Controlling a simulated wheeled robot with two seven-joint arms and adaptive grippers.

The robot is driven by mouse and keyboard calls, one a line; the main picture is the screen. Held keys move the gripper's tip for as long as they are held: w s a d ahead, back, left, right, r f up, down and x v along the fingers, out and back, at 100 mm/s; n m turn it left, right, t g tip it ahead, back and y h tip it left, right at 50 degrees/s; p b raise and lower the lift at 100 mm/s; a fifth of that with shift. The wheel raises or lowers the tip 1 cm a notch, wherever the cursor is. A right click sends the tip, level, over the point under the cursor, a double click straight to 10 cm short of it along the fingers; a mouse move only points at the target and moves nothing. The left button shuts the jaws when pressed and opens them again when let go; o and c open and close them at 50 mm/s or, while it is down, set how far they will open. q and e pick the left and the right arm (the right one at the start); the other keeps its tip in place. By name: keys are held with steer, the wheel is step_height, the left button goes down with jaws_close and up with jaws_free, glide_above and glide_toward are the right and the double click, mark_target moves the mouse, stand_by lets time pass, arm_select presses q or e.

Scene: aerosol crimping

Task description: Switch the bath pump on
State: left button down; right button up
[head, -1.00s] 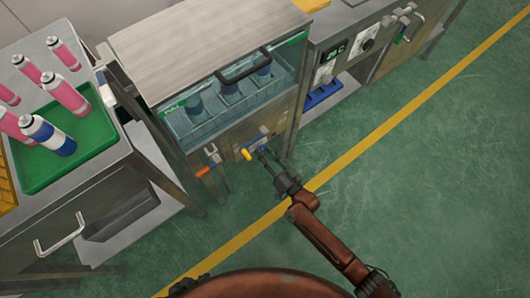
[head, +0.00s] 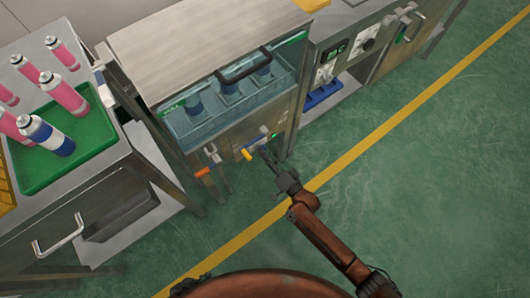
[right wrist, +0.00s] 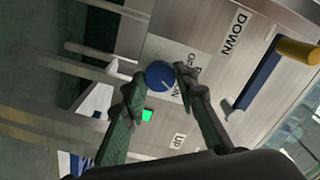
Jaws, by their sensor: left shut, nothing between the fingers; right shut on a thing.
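The bath cabinet (head: 205,55) is a steel-topped unit with a clear-sided water tank. On its front panel is a round blue knob (right wrist: 160,75) with a pale pointer line, beside partly hidden OFF and ON lettering. The pointer is turned toward the ON side. A small green lamp (right wrist: 147,115) is lit beside it; it also shows in the head view (head: 274,136). My right gripper (right wrist: 160,78) has its fingers on either side of the knob, shut on it; the head view shows it (head: 264,151) at the panel. My left gripper is not in view.
A blue lever with a yellow handle (right wrist: 300,52) sits close by the knob, between DOWN and UP labels. An orange-handled valve (head: 203,171) is left of it. A green tray (head: 85,150) of cans stands left. The floor at right is clear.

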steer(key=o, duration=1.2)
steer(key=shift+c, duration=0.2)
steer(key=v, duration=1.2)
